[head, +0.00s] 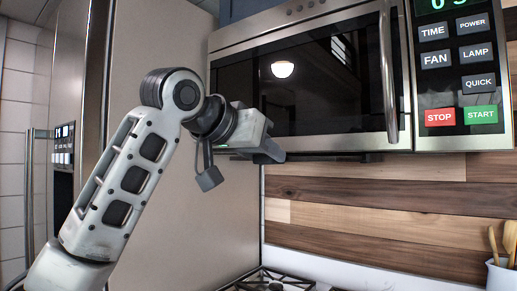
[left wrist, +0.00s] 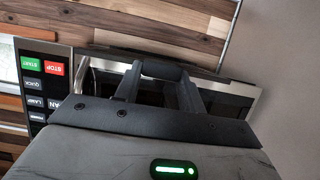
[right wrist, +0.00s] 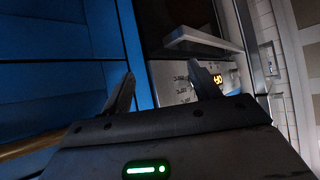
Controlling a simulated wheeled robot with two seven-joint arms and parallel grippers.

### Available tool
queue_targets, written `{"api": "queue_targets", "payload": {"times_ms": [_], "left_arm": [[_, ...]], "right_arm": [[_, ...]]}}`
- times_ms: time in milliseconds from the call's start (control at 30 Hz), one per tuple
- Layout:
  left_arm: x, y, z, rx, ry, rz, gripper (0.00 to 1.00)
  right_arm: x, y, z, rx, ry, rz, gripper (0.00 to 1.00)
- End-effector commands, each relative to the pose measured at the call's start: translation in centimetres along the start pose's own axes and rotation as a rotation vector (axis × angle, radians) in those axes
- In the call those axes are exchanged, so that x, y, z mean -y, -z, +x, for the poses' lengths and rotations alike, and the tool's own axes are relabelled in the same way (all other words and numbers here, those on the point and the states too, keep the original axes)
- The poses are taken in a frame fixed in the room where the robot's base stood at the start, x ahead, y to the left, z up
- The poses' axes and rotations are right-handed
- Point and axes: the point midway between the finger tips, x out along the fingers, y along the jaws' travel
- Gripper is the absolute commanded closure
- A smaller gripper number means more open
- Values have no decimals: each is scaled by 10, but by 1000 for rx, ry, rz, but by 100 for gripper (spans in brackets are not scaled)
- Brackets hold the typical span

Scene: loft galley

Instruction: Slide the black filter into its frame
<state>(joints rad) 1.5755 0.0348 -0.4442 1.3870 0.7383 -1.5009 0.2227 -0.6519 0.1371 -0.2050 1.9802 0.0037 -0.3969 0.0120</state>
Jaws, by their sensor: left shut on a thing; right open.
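The microwave (head: 310,80) hangs above the wood backsplash. My left gripper (head: 273,152) is at its lower left corner. In the left wrist view, the left gripper (left wrist: 160,78) is shut on a dark piece, seemingly the black filter (left wrist: 160,68), at the microwave's underside. A thin dark edge shows below the microwave in the head view. I cannot tell filter from frame there, nor how far the filter sits in. My right gripper (right wrist: 162,75) is open and empty in the right wrist view, and is not in the head view.
A control panel (head: 458,75) is right of the microwave door, which has a vertical handle (head: 389,70). A tall beige panel (head: 155,200) stands close on the left. A stove grate (head: 275,284) and a utensil crock (head: 500,275) are below. Blue panels (right wrist: 60,90) are near my right gripper.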

Motion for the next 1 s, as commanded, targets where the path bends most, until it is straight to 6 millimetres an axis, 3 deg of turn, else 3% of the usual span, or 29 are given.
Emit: {"api": "queue_targets", "payload": {"times_ms": [1000], "left_arm": [[0,1,-1,-2,0,0,87]], "right_arm": [[1,5,-4,-1,2,-1,39]]}}
